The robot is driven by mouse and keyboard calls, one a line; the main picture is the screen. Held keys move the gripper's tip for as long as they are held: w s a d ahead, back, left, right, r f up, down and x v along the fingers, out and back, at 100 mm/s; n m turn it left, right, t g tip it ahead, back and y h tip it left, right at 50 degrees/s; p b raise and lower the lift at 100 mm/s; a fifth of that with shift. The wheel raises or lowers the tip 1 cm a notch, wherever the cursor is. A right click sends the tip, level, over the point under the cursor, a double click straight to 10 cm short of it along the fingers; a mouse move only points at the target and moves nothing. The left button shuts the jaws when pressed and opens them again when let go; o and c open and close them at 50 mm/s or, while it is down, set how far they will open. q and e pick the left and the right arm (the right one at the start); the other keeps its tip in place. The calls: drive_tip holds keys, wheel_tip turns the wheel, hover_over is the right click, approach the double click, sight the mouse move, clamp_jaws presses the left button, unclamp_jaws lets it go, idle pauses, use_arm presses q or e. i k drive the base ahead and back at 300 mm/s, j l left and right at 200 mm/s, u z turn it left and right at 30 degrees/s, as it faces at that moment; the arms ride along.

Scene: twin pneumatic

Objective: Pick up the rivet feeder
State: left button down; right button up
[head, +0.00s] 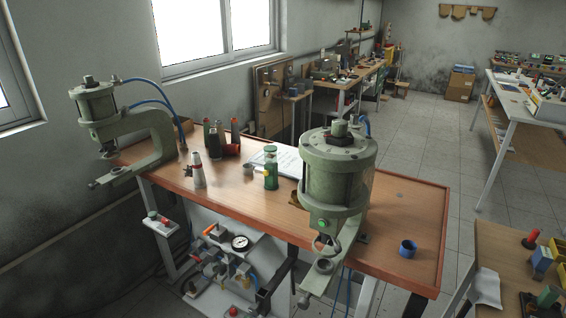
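I cannot tell for certain which thing is the rivet feeder. A small green bottle-like item (271,168) with a pale band stands upright on the orange-brown workbench (235,195), left of the near green press (340,180). A small blue cup (408,249) sits on the bench's right end. A far green press (120,125) stands at the bench's left end. Neither of my grippers is in view.
A white bottle (197,170), several darker bottles (215,140) and papers (280,158) stand or lie on the bench. A pressure gauge (240,242) and hoses are below. A side table (500,250) at right holds small parts. Floor (425,150) behind is clear.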

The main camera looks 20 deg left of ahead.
sight(271, 151)
drive_tip(key=i+j+z, duration=0.1)
drive_tip(key=j, duration=0.25)
drive_tip(key=i+j, duration=0.2)
drive_tip(key=j, duration=0.15)
drive_tip(key=i+j+z, duration=0.15)
drive_tip(key=j, duration=0.25)
drive_tip(key=i+j, duration=0.1)
drive_tip(key=j, duration=0.25)
drive_tip(key=z, duration=0.05)
